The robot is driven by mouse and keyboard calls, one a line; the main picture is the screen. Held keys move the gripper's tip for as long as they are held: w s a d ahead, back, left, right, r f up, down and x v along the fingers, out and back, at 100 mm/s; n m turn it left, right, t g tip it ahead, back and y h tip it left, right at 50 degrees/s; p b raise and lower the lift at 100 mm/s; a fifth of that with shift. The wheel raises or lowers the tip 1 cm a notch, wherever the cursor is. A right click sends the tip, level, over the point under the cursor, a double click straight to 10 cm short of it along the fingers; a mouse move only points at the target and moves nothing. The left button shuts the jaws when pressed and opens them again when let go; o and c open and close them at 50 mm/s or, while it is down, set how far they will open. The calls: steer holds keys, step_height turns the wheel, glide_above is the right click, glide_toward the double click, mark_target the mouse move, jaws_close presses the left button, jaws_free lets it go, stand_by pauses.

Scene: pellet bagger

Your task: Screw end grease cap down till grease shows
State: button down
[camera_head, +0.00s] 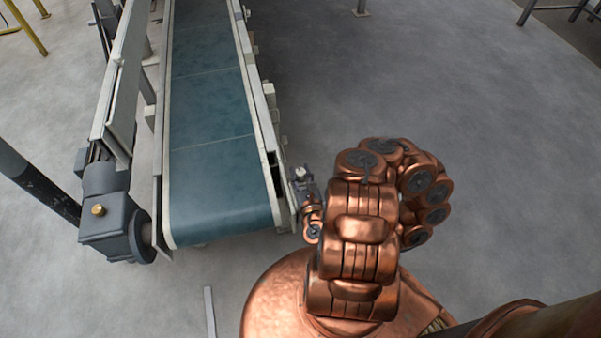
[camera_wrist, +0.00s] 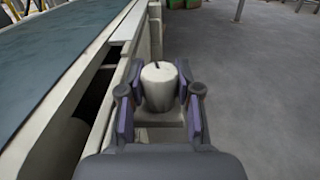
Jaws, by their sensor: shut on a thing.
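The end grease cap (camera_wrist: 158,88) is a pale, upright cylinder with a short dark mark on its top. It stands on a pale block at the side of the conveyor's end. My gripper (camera_wrist: 159,98) is shut on it, with one purple-padded finger on its left and one on its right. In the head view, my gripper (camera_head: 304,188) is small beside the belt's near right corner, and the pale cap top (camera_head: 300,172) shows between its fingers. The cap's lower edge is partly hidden, and I cannot make out any grease.
The teal conveyor belt (camera_head: 212,130) runs away on the left, with a pale side rail (camera_head: 256,100) close to my gripper. A grey gearmotor (camera_head: 112,215) sits at the belt's near left corner. The grey floor (camera_head: 480,130) on the right is clear.

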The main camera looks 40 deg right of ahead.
steer(key=shift+r, duration=0.1)
stand_by(0.3)
steer(key=c, duration=0.8)
jaws_free()
steer(key=shift+o, duration=0.2)
steer(key=shift+d+n+t+y, duration=0.1)
steer(key=shift+n+t+y, duration=0.2)
steer(key=shift+n+y, duration=0.3)
steer(key=shift+n+t+y+b, duration=0.4)
steer(key=shift+n+y+b, duration=0.75)
steer(key=shift+y, duration=0.85)
steer(key=shift+f+n+y+b, duration=0.2)
steer(key=shift+n+y+b, duration=0.25)
steer(key=shift+y+b, duration=0.3)
steer(key=n+y+b, duration=0.2)
steer(key=y+b, duration=0.1)
steer(key=n+g+y+b, duration=0.1)
steer(key=n+y+b, duration=0.1)
steer(key=y+b, duration=0.1)
steer(key=shift+y+b, duration=0.25)
steer(key=shift+b, duration=0.35)
steer(key=shift+f+n+y, duration=0.1)
steer(key=shift+n+y, duration=0.2)
